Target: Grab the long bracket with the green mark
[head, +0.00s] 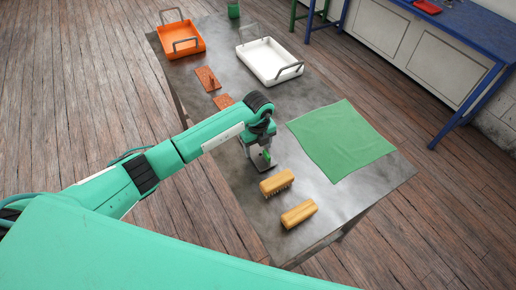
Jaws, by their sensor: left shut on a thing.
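My left gripper (259,158) reaches over the metal table (228,72) from the left, pointing down, and is shut on a small part with a green mark (267,155). The part is mostly hidden by the fingers, so its length and full shape cannot be made out; I take it as the long bracket. Whether it touches the table is unclear. My right gripper is not in view.
Two wooden brushes (277,182) lie close in front of the gripper. A green cloth (341,140) lies to the right. Rust-brown brackets (207,79) lie behind the arm. A white tray (269,61) and an orange tray (180,40) stand farther back.

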